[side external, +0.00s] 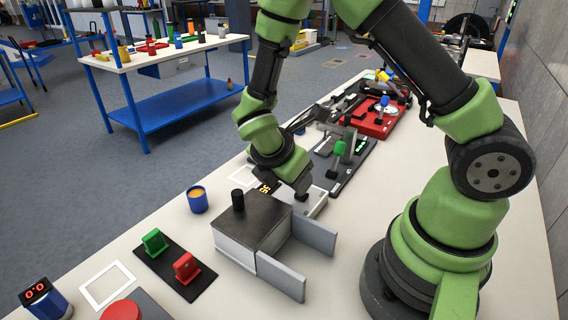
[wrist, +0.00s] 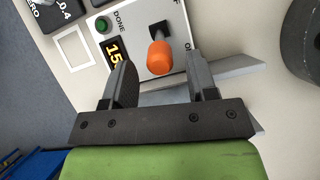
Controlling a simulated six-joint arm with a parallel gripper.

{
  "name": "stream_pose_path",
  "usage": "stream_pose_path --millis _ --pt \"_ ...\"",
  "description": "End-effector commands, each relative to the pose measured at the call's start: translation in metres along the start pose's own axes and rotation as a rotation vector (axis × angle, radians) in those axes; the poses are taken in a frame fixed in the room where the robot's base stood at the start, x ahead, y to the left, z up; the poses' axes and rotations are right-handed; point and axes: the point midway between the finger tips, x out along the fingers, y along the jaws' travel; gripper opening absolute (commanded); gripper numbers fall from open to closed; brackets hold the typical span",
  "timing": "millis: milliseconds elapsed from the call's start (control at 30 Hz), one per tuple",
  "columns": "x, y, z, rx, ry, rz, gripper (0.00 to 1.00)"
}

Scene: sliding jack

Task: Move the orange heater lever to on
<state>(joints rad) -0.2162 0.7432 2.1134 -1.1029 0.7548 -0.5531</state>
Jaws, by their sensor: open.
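The orange heater lever (wrist: 160,57) stands on a light grey panel (wrist: 140,15) in the wrist view. Its dark base is at the upper side of the knob, and the lettering beside it is partly cut off. My gripper (wrist: 160,78) is open, with one finger on each side of the lever and a gap on both sides. I cannot tell how deep the fingers reach around it. In the side external view my gripper (side external: 288,188) is low over the panel (side external: 314,204) and hides the lever.
The panel has a green button (wrist: 101,24) and a display reading 15 (wrist: 113,52). A dark-topped box with open doors (side external: 250,228) stands close in front. A blue cup (side external: 197,199), a green-lever panel (side external: 338,160) and a red tray (side external: 378,125) are nearby.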

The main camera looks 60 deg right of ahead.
Motion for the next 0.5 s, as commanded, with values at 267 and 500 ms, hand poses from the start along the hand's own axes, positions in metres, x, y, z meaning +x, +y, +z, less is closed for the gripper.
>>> stream_pose_path --millis 267,500 --pt "-0.057 0.000 -0.001 0.001 0.004 0.006 0.53" --pt "-0.080 0.000 -0.001 0.000 0.003 0.001 0.53"
